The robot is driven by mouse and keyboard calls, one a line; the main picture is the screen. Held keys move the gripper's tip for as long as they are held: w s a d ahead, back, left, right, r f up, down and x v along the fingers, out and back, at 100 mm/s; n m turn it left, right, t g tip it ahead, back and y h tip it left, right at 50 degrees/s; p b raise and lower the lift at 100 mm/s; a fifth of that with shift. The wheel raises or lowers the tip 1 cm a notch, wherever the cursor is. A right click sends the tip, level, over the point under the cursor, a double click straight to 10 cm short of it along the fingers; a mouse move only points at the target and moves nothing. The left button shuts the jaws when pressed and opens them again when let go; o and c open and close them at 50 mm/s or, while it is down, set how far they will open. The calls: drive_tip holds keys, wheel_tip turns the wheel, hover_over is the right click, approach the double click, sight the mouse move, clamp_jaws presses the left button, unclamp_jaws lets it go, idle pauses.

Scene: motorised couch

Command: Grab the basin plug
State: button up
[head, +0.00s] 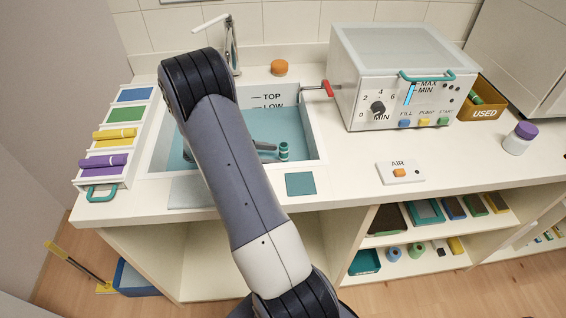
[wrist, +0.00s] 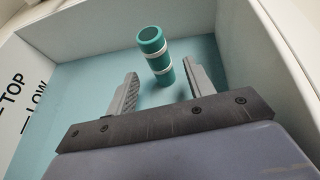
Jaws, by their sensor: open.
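The basin plug appears to be the upright teal cylinder with pale bands (head: 283,151) in the basin (head: 311,133); it also shows in the wrist view (wrist: 155,55). My gripper (head: 268,151) reaches low into the basin, just left of the cylinder in the head view. In the wrist view my gripper (wrist: 160,70) is open, with one finger on each side of the cylinder and slightly nearer the camera. Gaps show on both sides, and the fingers are not closed on it. My arm hides the basin's left middle.
Basin walls stand close around my gripper. A red-handled lever (head: 325,88) juts over the basin's right rim, and a faucet (head: 232,45) rises behind. An orange knob-like object (head: 279,67) sits behind the basin. A control box (head: 395,75) stands to the right.

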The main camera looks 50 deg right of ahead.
drive_tip(key=shift+x, duration=3.1)
drive_tip(key=shift+c, duration=0.3)
drive_tip(key=c, duration=1)
